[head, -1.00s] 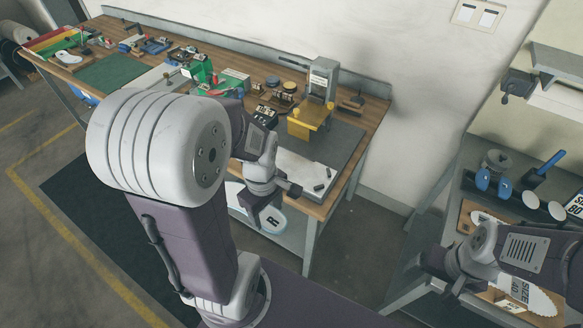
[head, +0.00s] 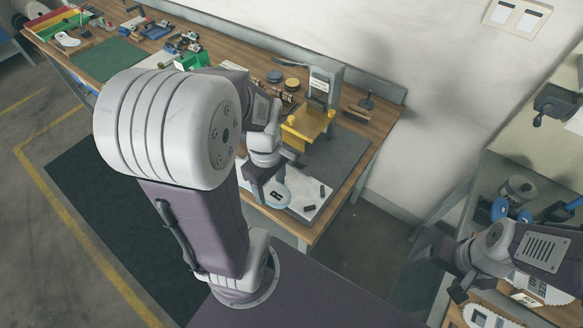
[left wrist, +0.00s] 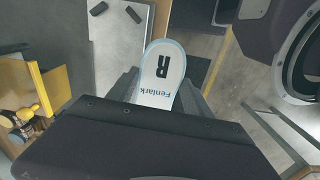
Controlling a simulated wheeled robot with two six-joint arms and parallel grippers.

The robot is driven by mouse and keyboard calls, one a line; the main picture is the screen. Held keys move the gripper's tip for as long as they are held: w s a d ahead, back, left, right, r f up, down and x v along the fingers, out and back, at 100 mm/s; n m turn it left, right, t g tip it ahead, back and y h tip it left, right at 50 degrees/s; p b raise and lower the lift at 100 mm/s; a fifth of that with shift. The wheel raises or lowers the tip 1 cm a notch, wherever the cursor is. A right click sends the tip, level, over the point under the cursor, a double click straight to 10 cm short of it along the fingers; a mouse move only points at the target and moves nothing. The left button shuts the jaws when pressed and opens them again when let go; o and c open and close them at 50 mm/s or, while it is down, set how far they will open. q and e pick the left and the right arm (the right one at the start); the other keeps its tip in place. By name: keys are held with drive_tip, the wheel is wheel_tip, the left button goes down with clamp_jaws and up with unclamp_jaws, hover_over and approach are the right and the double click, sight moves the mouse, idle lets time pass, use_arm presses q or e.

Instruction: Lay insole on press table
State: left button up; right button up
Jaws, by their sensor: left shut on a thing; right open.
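My right gripper (head: 443,273) is open beside the right-hand bench.
The wooden bench (head: 362,143) carries several tools and a green mat (head: 108,58) farther left. Floor shows between the benches.

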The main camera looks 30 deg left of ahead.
use_arm(q)
hover_over(301, 190)
drive_tip(key=f, duration=0.7)
drive_tip(key=shift+w, duration=0.2)
drive_tip(key=shift+s, duration=0.1)
drive_tip(key=f, duration=0.3)
drive_tip(key=shift+s+f, duration=0.2)
drive_tip(key=shift+f, duration=0.1)
drive_tip(key=shift+w+f, duration=0.2)
drive_tip(key=shift+w, duration=0.05)
drive_tip(key=shift+s, duration=0.15)
drive_tip(key=o, duration=0.9)
drive_tip(key=shift+f, duration=0.1)
drive_tip(key=shift+o, duration=0.9)
